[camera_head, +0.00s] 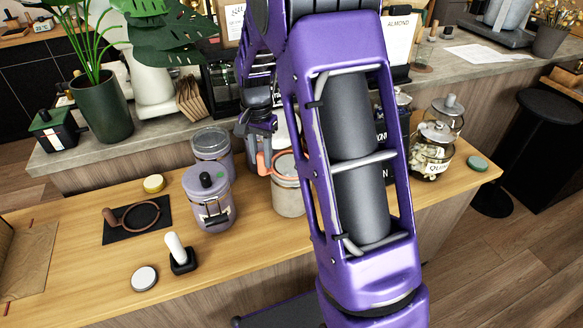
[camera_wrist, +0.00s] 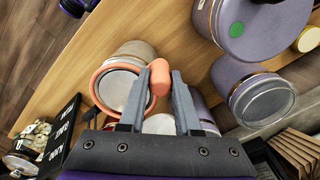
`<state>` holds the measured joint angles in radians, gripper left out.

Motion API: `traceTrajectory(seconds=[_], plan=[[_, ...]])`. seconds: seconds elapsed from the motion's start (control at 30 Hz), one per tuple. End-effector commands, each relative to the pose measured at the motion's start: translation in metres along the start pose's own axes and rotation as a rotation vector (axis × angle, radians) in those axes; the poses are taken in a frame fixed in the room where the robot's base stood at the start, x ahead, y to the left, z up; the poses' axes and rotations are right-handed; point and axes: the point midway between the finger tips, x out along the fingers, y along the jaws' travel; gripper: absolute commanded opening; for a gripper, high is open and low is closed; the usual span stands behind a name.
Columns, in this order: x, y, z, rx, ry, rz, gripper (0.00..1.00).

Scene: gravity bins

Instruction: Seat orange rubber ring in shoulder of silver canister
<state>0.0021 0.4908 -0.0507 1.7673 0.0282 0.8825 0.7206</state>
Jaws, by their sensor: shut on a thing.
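The silver canister (camera_head: 288,198) stands on the wooden counter, partly behind my arm, and looks pale beige-silver. In the wrist view, the canister (camera_wrist: 134,49) shows left of my fingers, with a pale round top inside the ring. The orange rubber ring (camera_head: 283,156) lies around the canister's top edge; it also shows in the wrist view (camera_wrist: 97,79). My gripper (camera_wrist: 160,78) is shut on the ring's thick orange tab, beside the canister's rim. Fingers hide part of the ring's near side. I cannot tell whether the ring sits fully down in the shoulder.
A lilac canister (camera_head: 205,187) with a black knob and a glass-topped canister (camera_head: 211,146) stand close on the left. A black mat (camera_head: 123,232), yellow lid (camera_head: 154,184), white-handled tool (camera_head: 176,247) and pale disc (camera_head: 144,278) lie farther left. Glass jars (camera_head: 433,150) stand right.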

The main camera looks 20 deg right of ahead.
Motion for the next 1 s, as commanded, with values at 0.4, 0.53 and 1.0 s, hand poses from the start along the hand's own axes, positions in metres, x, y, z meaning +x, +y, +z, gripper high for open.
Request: traceTrajectory(seconds=[0.4,0.53,1.0], plan=[[0.0055,0.0000,0.0001,0.000,0.000,0.000,0.00],[0.0071,0.0000,0.0001,0.000,0.000,0.000,0.00],[0.0078,0.0000,0.0001,0.000,0.000,0.000,0.47]])
